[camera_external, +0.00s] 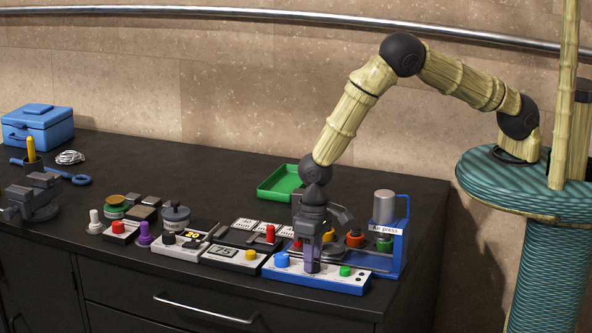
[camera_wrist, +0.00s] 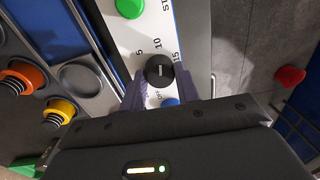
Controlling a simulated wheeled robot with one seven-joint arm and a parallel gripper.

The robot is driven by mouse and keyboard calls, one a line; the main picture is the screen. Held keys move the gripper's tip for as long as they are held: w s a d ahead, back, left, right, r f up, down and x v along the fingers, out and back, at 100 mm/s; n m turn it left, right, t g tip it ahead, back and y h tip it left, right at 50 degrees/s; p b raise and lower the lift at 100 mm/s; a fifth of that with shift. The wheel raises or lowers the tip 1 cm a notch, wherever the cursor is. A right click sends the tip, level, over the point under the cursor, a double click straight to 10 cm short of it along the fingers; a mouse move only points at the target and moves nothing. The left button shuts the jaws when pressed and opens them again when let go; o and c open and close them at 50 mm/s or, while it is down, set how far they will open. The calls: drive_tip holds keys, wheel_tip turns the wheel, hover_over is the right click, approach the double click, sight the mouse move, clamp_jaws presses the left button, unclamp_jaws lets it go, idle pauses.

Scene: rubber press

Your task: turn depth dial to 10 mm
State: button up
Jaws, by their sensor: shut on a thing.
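The depth dial (camera_wrist: 160,70) is a small round black knob with a short white line on top, on the white control panel (camera_wrist: 150,30). The scale marks 5, 10 and 15 curve around it, with 10 straight above it in the wrist view. I cannot tell which mark the white line points to. The purple fingers of my gripper (camera_wrist: 163,84) are on either side of the dial and shut on it. In the external view my gripper (camera_external: 313,264) points straight down at the blue-and-white panel (camera_external: 325,283) and hides the dial.
A blue button (camera_external: 282,260) and a green button (camera_external: 345,271) flank my gripper on the panel. The blue air press (camera_external: 398,245) stands just behind it to the right. A green tray (camera_external: 275,190) lies farther back. Several other control boxes crowd the counter's left front.

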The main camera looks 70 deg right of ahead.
idle(0.3)
drive_tip(key=o, duration=1)
drive_tip(key=shift+c, duration=0.2)
drive_tip(key=shift+r, duration=0.1)
wheel_tip(320, 180, up, 17)
drive_tip(key=d+b, duration=0.1)
drive_tip(key=b, duration=0.3)
drive_tip(key=shift+r, duration=0.1)
